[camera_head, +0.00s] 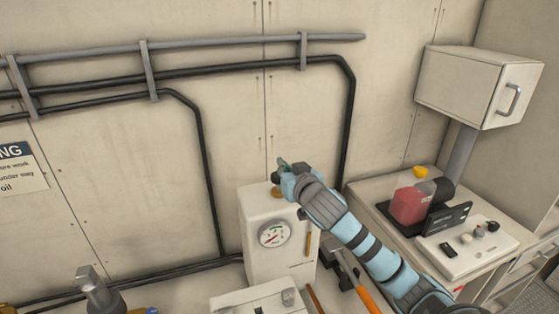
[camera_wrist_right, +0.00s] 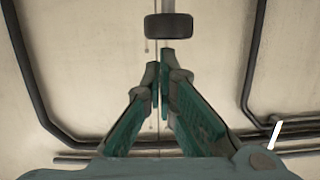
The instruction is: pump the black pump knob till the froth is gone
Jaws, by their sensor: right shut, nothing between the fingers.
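My right gripper (camera_head: 283,165) reaches in from the lower right, above the white box with a round gauge (camera_head: 274,234). In the right wrist view its fingertips (camera_wrist_right: 159,72) are together with nothing between them. The black pump knob (camera_wrist_right: 168,26) shows there just beyond the fingertips, on a thin pale rod. I cannot tell whether they touch. In the head view I cannot make out the knob near my gripper. A clear vessel of red liquid (camera_head: 408,206) stands on the right counter. Any froth in it is too small to tell. My left gripper is out of view.
A white cabinet (camera_head: 478,85) hangs at the upper right. Dark pipes (camera_head: 204,150) run along the wall. A dark display (camera_head: 447,218) and a white control panel (camera_head: 468,247) are beside the vessel. An orange handle (camera_head: 366,297) lies below my right arm.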

